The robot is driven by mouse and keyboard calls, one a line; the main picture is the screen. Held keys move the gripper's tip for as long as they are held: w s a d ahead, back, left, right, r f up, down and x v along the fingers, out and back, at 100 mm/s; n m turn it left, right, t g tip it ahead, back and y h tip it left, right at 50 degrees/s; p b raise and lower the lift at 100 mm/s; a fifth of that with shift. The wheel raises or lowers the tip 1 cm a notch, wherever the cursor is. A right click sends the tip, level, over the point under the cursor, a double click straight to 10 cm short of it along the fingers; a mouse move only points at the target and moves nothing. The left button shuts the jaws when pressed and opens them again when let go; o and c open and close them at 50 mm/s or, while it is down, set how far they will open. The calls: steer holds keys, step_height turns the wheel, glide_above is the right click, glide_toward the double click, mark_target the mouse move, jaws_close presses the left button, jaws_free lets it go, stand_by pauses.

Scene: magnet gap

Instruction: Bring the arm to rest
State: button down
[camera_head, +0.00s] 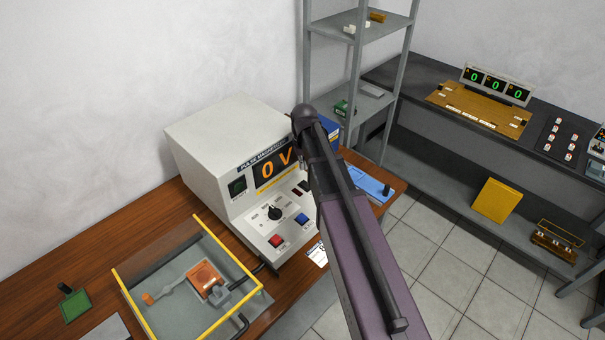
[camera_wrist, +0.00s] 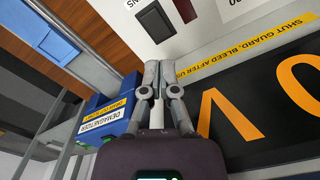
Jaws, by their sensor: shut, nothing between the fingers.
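My gripper (camera_wrist: 160,80) is shut and empty in the wrist view, its two fingertips together. It is in front of the white pulse magnetizer (camera_head: 215,140), whose large orange "0 V" display (camera_wrist: 265,105) appears turned over on the right of the wrist view. I cannot tell whether the fingers touch anything. In the head view my purple arm link (camera_head: 355,240) rises from the bottom edge past the magnetizer's right side, and the gripper is hidden there.
A blue demagnetizer box (camera_wrist: 105,120) stands beside the magnetizer. A yellow-railed clear guard (camera_head: 190,275) covers an orange part on the wooden bench (camera_head: 60,250). A grey shelf rack (camera_head: 335,65) and a dark bench (camera_head: 420,80) stand behind. Tiled floor (camera_head: 480,290) is open at right.

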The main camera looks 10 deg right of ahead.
steer(key=s, duration=1.8)
steer(key=shift+m, duration=0.4)
steer(key=shift+d, duration=0.1)
steer(key=w+r+n+p, duration=0.3)
steer(key=w+n, duration=0.5)
steer(key=n, duration=0.4)
steer(key=w+d+r+n+p, duration=0.1)
steer(key=w+r+n+p, duration=0.3)
steer(key=w+n, duration=0.4)
steer(key=shift+r+n, duration=0.15)
steer(key=shift+n, duration=2.25)
steer(key=shift+f, duration=0.2)
step_height(320, 180, down, 14)
steer(key=b, duration=1.3)
steer(key=shift+r+b, duration=0.15)
steer(key=shift+b, duration=0.2)
